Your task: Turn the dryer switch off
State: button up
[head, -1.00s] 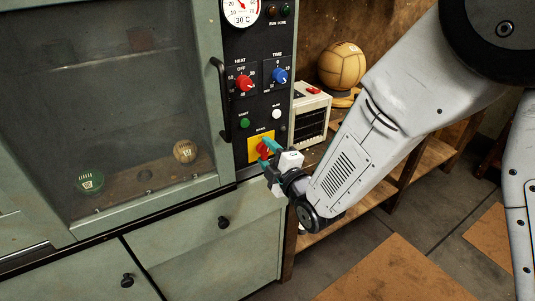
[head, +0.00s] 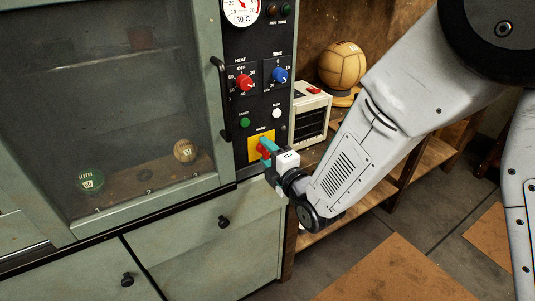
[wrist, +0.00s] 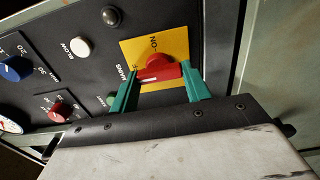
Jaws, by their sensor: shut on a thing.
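The dryer's red rotary switch (wrist: 158,68) sits on a yellow plate (wrist: 178,46) marked MAINS and ON, low on the black control panel. A white mark shows on the handle, near the left finger in the wrist view. In the head view my gripper (head: 268,150) covers part of the yellow plate (head: 254,152).
Above are a red heat knob (head: 244,82), a blue time knob (head: 280,75), a green button (head: 244,122) and a white button (head: 276,113). The dryer door handle (head: 221,97) stands out at left. A white box (head: 309,118) and a ball (head: 342,65) are at right.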

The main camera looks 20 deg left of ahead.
jog(key=o, duration=1)
jog(key=shift+c, duration=0.2)
jog(key=v, duration=0.8)
jog(key=shift+a, duration=0.1)
